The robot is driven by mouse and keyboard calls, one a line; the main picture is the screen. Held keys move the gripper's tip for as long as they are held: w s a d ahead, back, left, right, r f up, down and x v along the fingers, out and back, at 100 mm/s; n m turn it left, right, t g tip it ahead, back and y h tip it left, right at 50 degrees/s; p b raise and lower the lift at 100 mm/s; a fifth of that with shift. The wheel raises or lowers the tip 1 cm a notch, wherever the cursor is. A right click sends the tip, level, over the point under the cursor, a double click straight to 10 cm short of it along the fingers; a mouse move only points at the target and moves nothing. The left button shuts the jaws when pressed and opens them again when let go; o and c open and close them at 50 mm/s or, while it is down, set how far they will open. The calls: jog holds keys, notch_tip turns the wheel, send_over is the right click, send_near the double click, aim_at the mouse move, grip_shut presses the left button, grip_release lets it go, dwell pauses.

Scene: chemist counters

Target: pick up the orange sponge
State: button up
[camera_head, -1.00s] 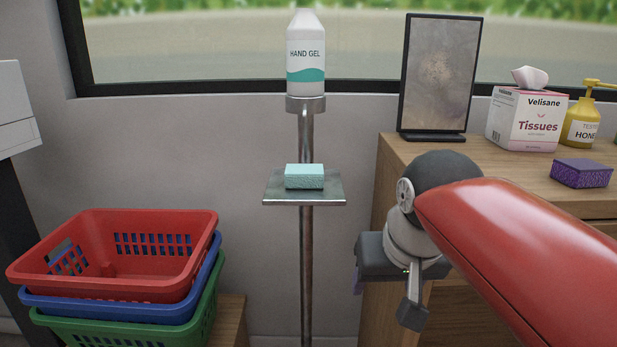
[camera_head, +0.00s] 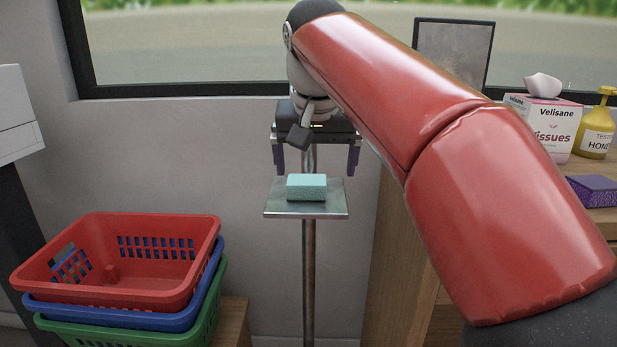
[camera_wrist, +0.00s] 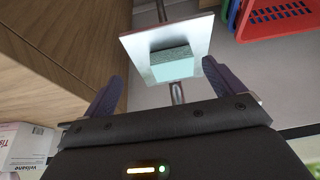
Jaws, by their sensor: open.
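No orange sponge shows in these views. A teal sponge (camera_head: 307,187) lies on a small metal shelf (camera_head: 275,207) on a stand; the sponge also shows in the wrist view (camera_wrist: 171,64). A purple sponge (camera_head: 594,190) sits on the wooden counter at the right. My gripper (camera_head: 316,172) is open and empty, above the teal sponge, with one finger on either side and not touching it. In the wrist view my gripper (camera_wrist: 166,88) has its fingers spread, with the teal sponge beyond them, roughly between.
Stacked red (camera_head: 120,285), blue and green baskets stand at the lower left. The wooden counter (camera_head: 395,290) at right holds a tissue box (camera_head: 545,122), a yellow bottle (camera_head: 597,135) and a dark-framed panel (camera_head: 455,50). Wall space around the stand is free.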

aim_at(306, 185)
jog(key=w+f, duration=0.1)
jog(key=f, duration=0.1)
jog(key=w+a+f+b, duration=0.1)
jog(key=w+f, duration=0.2)
jog(key=f, duration=0.1)
jog(key=shift+w+a+f, duration=0.15)
jog(key=shift+a+f, duration=0.05)
jog(key=shift+a, duration=0.1)
jog(key=c, duration=1.1)
jog(key=shift+r, duration=0.25)
